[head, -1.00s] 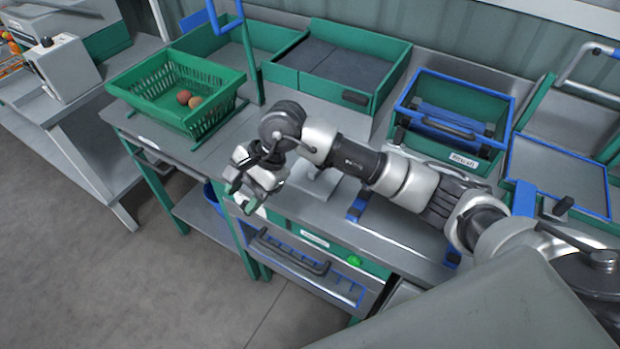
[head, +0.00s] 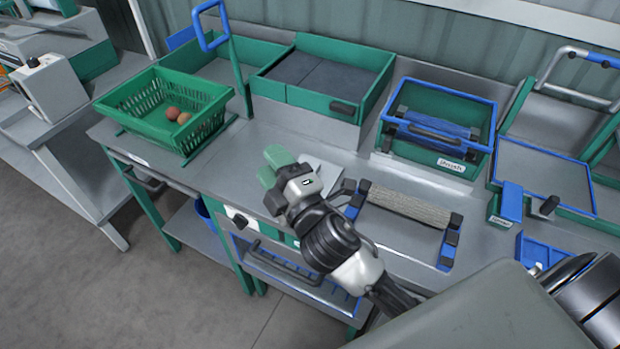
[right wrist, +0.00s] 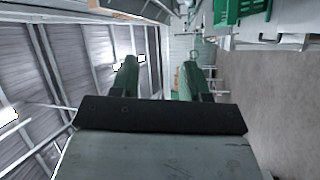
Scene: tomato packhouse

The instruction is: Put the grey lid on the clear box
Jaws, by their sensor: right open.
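My right gripper (head: 274,166) is over the front part of the bench, its green fingertips pointing up and left in the head view. In the right wrist view its two fingers (right wrist: 159,72) stand apart with nothing between them. A flat pale grey piece (head: 327,174) lies on the bench just right of the gripper, partly hidden by it; I cannot tell whether it is the grey lid. I cannot make out a clear box in either view. My left gripper is not in view.
A green basket (head: 143,91) with brown round items stands at the left. A green tray with dark panels (head: 312,66) and a blue-rimmed green bin (head: 436,83) stand at the back. A grey roller (head: 408,204) on blue supports lies right of my gripper.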

